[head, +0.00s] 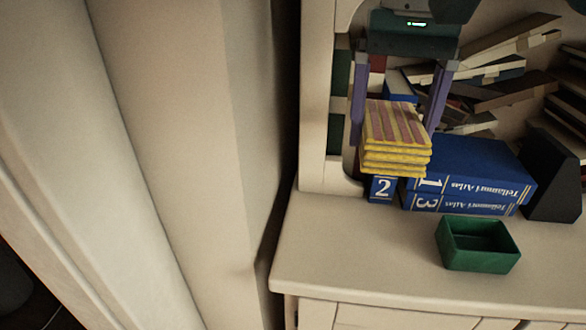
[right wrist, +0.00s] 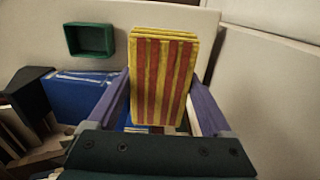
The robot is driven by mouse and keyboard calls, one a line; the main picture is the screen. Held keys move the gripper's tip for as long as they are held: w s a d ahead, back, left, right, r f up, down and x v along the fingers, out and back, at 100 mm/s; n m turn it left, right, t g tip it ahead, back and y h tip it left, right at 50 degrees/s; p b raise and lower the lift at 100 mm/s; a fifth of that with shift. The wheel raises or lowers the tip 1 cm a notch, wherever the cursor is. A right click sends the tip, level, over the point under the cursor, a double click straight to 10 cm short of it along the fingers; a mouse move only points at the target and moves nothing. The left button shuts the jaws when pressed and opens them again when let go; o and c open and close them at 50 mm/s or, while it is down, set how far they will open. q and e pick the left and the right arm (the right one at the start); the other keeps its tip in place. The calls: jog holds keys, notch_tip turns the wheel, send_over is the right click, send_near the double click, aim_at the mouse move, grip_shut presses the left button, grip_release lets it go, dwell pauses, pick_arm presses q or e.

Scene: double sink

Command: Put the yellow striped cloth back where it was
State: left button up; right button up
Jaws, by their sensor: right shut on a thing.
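The yellow cloth with red stripes (head: 396,125) is folded into a thick, layered block. My right gripper (head: 394,138) comes down from the top of the head view, with one purple finger on each side of the cloth, and is shut on it. The cloth is in front of the shelf opening and overlaps the blue books in the picture. In the right wrist view the cloth (right wrist: 160,82) stands out between the two fingers, with its striped face towards the camera. My left gripper is not in view.
Blue atlas books (head: 480,170) lie stacked below and right of the cloth. A dark bookend-like block (head: 556,178) stands beside them. A green open box (head: 477,244) sits on the cream top (head: 350,255), which has free room left of the box. Several books (head: 500,65) lie tumbled behind.

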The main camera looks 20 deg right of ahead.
jog(key=b, duration=0.3)
send_over(365, 243)
notch_tip(365, 243, down, 12)
jog(key=shift+f, duration=0.1)
jog(key=shift+f+b, duration=0.45)
jog(key=shift+f, duration=1.75)
jog(key=shift+f, duration=0.2)
jog(key=o, duration=1.2)
jog(key=shift+o, duration=0.2)
jog(key=shift+r, duration=0.1)
